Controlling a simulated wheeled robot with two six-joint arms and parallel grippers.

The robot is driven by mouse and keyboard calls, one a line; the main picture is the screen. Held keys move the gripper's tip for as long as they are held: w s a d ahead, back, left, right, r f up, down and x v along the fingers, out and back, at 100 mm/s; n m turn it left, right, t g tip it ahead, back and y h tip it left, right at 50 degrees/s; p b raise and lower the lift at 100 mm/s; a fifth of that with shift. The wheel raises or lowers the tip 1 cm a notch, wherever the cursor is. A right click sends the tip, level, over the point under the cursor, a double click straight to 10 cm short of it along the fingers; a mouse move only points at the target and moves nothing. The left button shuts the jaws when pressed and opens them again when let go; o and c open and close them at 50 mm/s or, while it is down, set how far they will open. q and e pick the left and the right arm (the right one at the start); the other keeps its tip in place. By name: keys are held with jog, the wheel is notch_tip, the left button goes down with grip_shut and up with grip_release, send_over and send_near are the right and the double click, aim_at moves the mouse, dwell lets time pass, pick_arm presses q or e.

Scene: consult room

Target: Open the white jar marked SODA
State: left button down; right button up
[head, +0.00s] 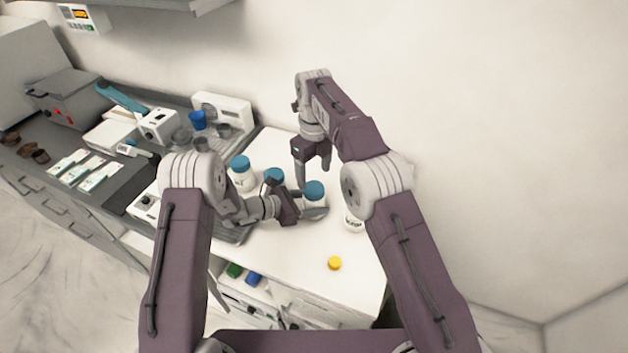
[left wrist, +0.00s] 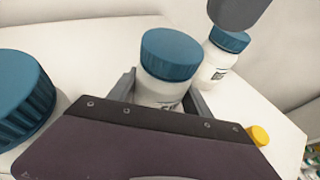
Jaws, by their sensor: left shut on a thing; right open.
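My left gripper (head: 308,205) is shut around a white jar (head: 313,201) with a blue lid (head: 314,188). The jar stands upright on the white counter. In the left wrist view the held jar's lid (left wrist: 170,54) is on, and its label is cut off by my gripper, so I cannot tell whether it reads SODA. My right gripper (head: 314,180) is open and empty, fingers pointing down, behind and close to the held jar's lid. Another white jar (head: 354,222) stands to the right, its top hidden by my right arm; the left wrist view shows a blue-lidded jar (left wrist: 213,69) there.
Two more blue-lidded jars stand to the left, one white jar (head: 242,181) and one mostly hidden, its lid (head: 274,175) showing. A yellow cap (head: 334,263) lies on the white counter (head: 290,248), whose front is otherwise clear. A dark bench with devices and a blue cup (head: 198,120) is at left.

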aim_at(314, 188)
notch_tip(314, 188, down, 5)
jog(key=shift+f, duration=0.2)
jog(key=c, duration=1.5)
jog(key=n, duration=1.4)
jog(key=shift+n, duration=0.3)
jog(key=n, duration=0.3)
jog(key=shift+n, duration=0.3)
jog(key=n, duration=0.6)
jog(key=shift+r, duration=0.1)
jog(key=n, duration=0.3)
jog(key=shift+n, duration=0.3)
jog(key=n, duration=0.9)
jog(key=shift+n, duration=0.3)
jog(key=n, duration=1.6)
jog(key=shift+r+n, duration=0.1)
jog(key=shift+n, duration=0.3)
